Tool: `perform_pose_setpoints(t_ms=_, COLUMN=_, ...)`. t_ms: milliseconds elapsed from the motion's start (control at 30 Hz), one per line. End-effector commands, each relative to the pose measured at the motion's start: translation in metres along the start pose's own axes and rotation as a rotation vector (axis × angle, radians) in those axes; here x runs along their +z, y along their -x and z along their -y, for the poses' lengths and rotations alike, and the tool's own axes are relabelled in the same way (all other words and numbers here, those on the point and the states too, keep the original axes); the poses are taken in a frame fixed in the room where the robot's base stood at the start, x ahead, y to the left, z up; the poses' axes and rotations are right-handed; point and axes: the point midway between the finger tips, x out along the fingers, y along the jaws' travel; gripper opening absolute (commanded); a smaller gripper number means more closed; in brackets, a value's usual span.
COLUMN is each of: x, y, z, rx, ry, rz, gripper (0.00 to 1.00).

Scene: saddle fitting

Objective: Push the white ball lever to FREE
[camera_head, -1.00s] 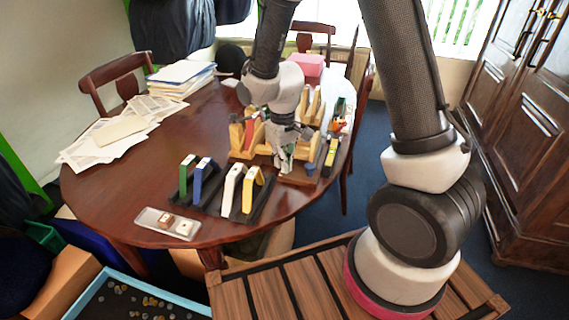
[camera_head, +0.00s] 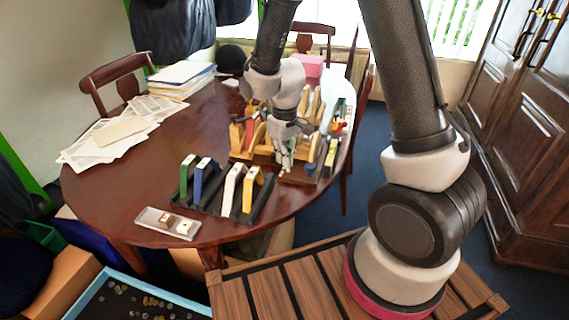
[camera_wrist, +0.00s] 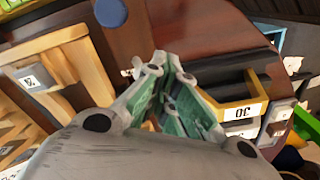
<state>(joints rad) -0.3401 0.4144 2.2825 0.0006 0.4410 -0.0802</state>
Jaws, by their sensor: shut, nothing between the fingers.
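My gripper (camera_head: 285,167) is shut and empty, pointing down over the near side of the wooden fixture on the table. In the wrist view its fingertips (camera_wrist: 160,64) meet over a dark reddish-brown surface. A small pale piece (camera_wrist: 127,73) shows just left of the fingertips in that view. It may be the white ball lever, but it is too small to be sure, and I cannot tell whether the fingers touch it. No FREE marking is readable. A blue round knob (camera_wrist: 110,13) stands beyond the fingers at the top of the wrist view.
The wooden fixture (camera_wrist: 45,52) lies left in the wrist view. A row of green, blue, white and yellow upright pieces (camera_head: 247,189) stands in front of my gripper. A clear tray (camera_head: 167,223) lies at the table's near edge. Papers (camera_head: 115,132) cover the left side.

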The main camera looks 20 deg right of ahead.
Motion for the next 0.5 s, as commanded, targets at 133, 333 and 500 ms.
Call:
perform_pose_setpoints(t_ms=133, x=0.0, y=-0.004, z=-0.005, rx=0.0, ry=-0.003, rz=0.007, gripper=0.0)
perform_pose_setpoints(t_ms=333, x=-0.002, y=-0.005, z=-0.011, rx=0.0, ry=-0.003, rz=0.01, gripper=0.0)
perform_pose_setpoints(t_ms=500, x=-0.005, y=-0.004, z=-0.015, rx=0.0, ry=-0.003, rz=0.008, gripper=0.0)
